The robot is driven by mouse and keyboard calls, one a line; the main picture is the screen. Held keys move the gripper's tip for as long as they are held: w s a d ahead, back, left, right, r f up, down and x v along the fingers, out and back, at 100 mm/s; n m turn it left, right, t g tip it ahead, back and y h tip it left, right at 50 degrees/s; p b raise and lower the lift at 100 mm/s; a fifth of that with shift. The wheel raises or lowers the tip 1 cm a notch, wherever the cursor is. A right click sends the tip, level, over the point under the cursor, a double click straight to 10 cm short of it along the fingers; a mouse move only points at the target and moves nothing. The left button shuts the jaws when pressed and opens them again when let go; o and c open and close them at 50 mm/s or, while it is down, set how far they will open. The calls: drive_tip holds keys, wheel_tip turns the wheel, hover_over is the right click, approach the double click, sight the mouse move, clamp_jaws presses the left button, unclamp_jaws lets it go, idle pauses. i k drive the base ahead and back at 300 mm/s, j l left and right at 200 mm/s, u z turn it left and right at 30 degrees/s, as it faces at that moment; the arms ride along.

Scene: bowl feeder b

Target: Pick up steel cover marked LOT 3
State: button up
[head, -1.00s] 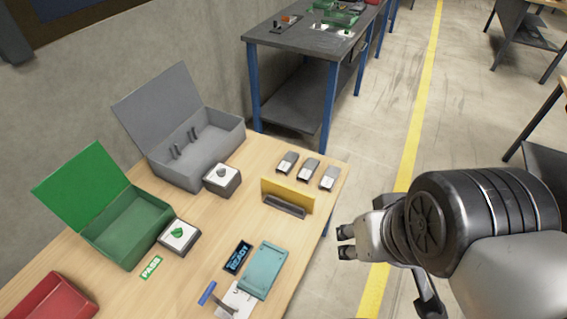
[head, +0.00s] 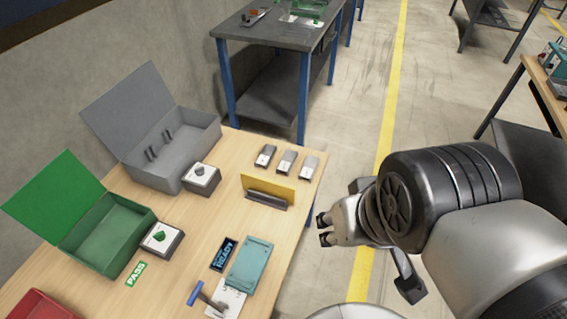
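Three small steel covers with white labels lie in a row at the far right corner of the wooden table: a left one (head: 265,156), a middle one (head: 287,162) and a right one (head: 309,167). The label print is too small to read, so I cannot tell which is LOT 3. My gripper (head: 324,229) is beyond the table's right edge in the picture, right of and below the covers. Its two dark fingertips point left and stand apart with nothing between them. It touches no cover.
A yellow upright plate (head: 268,189) with a dark base stands just in front of the covers. A teal tray (head: 250,264), a READY display (head: 224,254), a grey open box (head: 184,170) and a green open box (head: 127,252) are on the table. Floor lies right of it.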

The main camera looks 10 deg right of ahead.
sight(309, 168)
drive_tip(key=i+l+u, duration=0.2)
drive_tip(key=i+l, duration=0.6)
drive_tip(key=l, duration=0.1)
